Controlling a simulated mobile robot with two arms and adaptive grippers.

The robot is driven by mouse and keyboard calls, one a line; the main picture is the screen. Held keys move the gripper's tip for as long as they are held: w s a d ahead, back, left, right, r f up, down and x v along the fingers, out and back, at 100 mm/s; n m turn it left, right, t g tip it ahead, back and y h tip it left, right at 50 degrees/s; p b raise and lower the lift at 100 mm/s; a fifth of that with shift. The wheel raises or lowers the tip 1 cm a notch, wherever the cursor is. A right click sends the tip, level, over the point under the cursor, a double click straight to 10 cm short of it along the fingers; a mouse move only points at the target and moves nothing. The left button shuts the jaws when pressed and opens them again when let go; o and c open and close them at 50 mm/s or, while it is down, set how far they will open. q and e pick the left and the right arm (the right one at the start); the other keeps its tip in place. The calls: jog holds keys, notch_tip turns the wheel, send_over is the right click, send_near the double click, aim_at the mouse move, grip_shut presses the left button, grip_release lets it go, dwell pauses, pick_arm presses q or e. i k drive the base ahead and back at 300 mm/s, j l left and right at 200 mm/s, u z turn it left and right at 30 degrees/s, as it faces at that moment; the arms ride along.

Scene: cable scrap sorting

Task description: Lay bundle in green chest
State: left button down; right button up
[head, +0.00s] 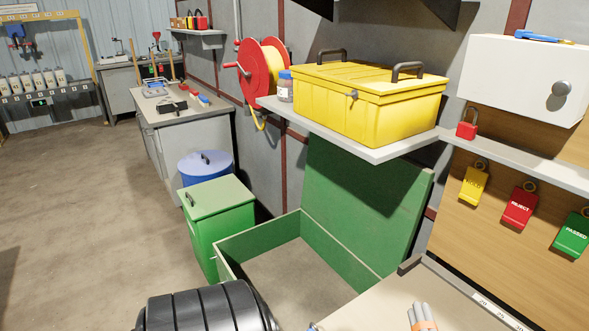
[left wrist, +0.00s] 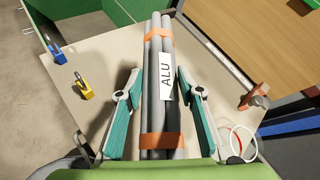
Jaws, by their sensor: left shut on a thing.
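The bundle (left wrist: 152,90) is several grey cable lengths with orange bands and a white "ALU" label. In the left wrist view my left gripper (left wrist: 160,108) has its teal fingers on either side of the bundle and is shut on it. The bundle is over the beige worktop; I cannot tell whether it touches it. In the head view only the bundle's end (head: 422,314) shows at the bottom edge. The green chest (head: 258,240) stands open beyond the worktop, its lid (head: 360,200) raised. Its visible floor is bare. My right gripper is not in view.
A blue padlock (left wrist: 57,54) and a yellow padlock (left wrist: 83,88) lie on the worktop (left wrist: 105,65), left of the bundle. A lidded green bin (head: 218,215) stands left of the chest. A shelf (head: 375,153) with a yellow toolbox (head: 350,100) overhangs the raised lid.

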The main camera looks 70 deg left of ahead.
aim_at(281, 296)
jog(key=k+j, duration=0.1)
jog(key=j, duration=0.35)
jog(key=k+j, duration=0.15)
jog(key=j, duration=0.25)
jog(key=k+j, duration=0.1)
jog(key=j, duration=0.35)
jog(key=k+j, duration=0.1)
jog(key=j, duration=0.35)
jog(key=k+j+z, duration=0.1)
jog(key=j, duration=0.3)
jog(key=k+j, duration=0.15)
jog(key=j, duration=0.3)
